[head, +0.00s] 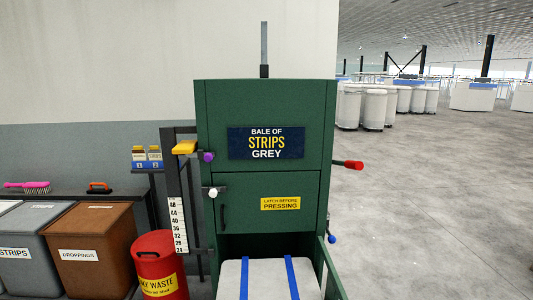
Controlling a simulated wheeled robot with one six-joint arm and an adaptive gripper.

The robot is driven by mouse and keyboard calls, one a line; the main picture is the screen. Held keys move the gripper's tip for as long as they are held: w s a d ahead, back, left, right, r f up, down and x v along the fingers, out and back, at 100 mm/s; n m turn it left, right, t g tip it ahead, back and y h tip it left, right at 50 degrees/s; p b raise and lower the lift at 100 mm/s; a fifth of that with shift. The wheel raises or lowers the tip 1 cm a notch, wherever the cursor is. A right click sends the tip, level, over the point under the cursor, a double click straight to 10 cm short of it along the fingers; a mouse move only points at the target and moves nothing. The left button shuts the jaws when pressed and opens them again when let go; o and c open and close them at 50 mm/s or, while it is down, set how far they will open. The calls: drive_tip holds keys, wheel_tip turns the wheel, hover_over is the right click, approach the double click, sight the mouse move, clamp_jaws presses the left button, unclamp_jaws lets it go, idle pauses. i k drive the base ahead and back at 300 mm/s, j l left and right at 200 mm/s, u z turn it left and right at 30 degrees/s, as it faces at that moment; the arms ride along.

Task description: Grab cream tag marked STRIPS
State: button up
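I cannot make out a loose cream tag marked STRIPS. The word STRIPS shows on a navy sign (266,143) reading "BALE OF STRIPS GREY" on the green press (218,107). It also shows on a white label (14,253) on the front of a grey bin (40,220) at the lower left. A pale bale (265,277) with two blue straps sits in the press opening, its lower part cut off by the frame. My gripper is not in view.
A brown bin (95,255) labelled DROPPINGS and a red waste bin (160,265) stand left of the press. A pink brush (27,186) lies on the dark ledge behind. A red-tipped handle (353,164) juts right. Open floor (440,200) lies right.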

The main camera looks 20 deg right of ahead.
sight(155, 154)
drive_tip(key=i+j, duration=1.75)
drive_tip(key=i, duration=0.15)
